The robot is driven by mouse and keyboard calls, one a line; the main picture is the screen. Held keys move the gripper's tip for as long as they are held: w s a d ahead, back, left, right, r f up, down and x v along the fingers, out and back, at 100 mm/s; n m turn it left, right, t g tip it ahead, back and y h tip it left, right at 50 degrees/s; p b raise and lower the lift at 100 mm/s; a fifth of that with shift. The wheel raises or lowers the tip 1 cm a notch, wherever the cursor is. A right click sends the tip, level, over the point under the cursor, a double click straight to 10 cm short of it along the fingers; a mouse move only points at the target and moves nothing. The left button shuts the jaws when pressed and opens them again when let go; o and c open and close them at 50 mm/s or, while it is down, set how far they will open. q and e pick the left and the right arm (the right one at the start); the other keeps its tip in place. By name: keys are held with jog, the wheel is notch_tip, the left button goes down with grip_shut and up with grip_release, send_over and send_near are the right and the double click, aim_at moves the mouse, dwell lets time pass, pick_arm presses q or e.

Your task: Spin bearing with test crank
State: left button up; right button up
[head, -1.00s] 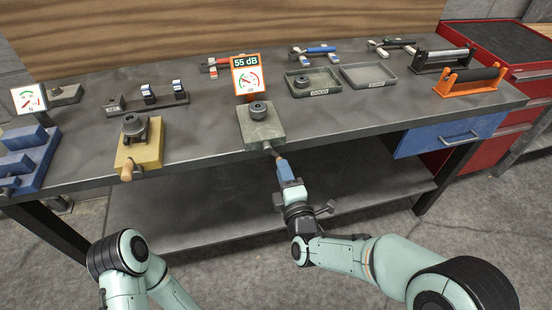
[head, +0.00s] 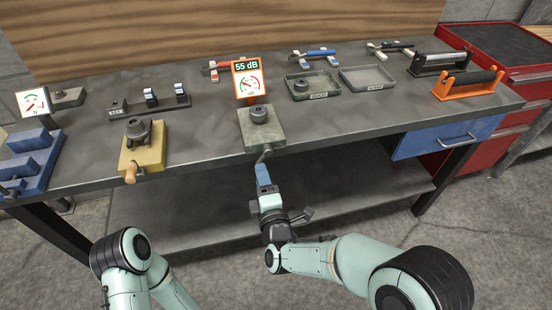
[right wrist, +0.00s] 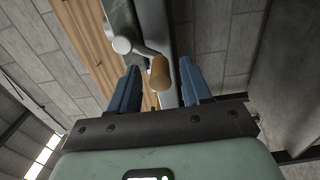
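The test stand (head: 270,138) is a grey-green block near the table's front edge. A dark round bearing (head: 259,113) sits on top. The crank arm (head: 264,154) sticks out of its front; the crank (right wrist: 135,48) with its orange-brown wooden handle (right wrist: 160,73) shows in the right wrist view. My right gripper (head: 262,168) is at the crank in front of the table edge. Its blue fingers (right wrist: 160,85) stand apart on both sides of the handle, with gaps visible, so it is open. In the head view the fingers hide the handle. My left gripper is out of view.
An orange-framed display (head: 247,82) reading 55 dB stands behind the block. A yellow fixture (head: 152,150) with a wooden handle and blue blocks (head: 30,160) stand to the left. A blue drawer (head: 447,137) hangs below.

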jog(key=v, duration=0.7)
jog(key=shift+p, duration=0.35)
dwell(0.5)
